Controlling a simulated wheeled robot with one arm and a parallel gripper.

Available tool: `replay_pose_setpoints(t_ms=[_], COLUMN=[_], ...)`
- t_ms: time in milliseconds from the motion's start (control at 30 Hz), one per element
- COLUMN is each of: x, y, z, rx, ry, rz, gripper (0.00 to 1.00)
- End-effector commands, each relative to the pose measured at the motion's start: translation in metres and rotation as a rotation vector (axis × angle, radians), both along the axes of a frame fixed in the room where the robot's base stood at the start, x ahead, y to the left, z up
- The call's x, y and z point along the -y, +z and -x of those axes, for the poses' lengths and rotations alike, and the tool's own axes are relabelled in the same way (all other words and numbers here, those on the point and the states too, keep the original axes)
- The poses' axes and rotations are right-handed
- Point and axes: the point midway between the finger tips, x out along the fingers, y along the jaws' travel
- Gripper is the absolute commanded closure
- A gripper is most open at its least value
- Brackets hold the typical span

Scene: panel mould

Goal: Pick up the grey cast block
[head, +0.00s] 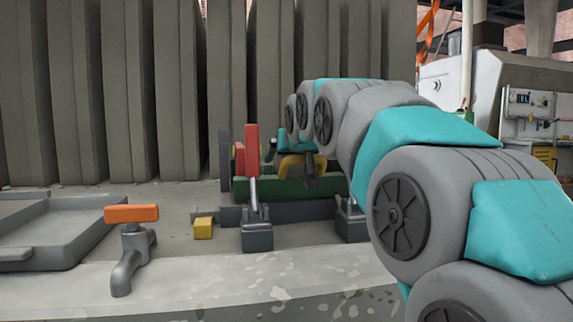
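My arm reaches in from the right, and its far end is over the green mould side (330,189). My gripper (311,172) shows there only as a small dark part beside a yellow curved piece; whether it is open or shut does not show. I cannot pick out the grey cast block for certain. Several grey things are in view: a clamp base (257,236) in front of the mould and a second one (350,226), partly behind my arm. My arm hides what lies to the right of the mould.
A grey tray (62,230) lies at the left. An orange-handled tap-like fitting (131,240) stands at the bench front. A small yellow block (203,228) sits left of the clamp. A red upright lever (251,150) rises at the mould's left end. Grey panels (120,90) stand behind.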

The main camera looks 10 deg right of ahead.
Motion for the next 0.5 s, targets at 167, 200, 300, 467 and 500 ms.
replay_pose_setpoints(t_ms=[167, 200, 300, 467, 500], x=[-0.0001, -0.0001, -0.0001, -0.0001, -0.0001], y=[0.0001, 0.0001, 0.0001, 0.0001, 0.0], z=[-0.0011, -0.0011, -0.0011, -0.001, -0.0011], rx=[0.001, 0.001, 0.001, 0.001, 0.001], ry=[0.0, 0.0, 0.0, 0.0, 0.0], rz=[0.0, 0.0, 0.0, 0.0, 0.0], gripper=[0.07, 0.07, 0.19, 0.37, 0.41])
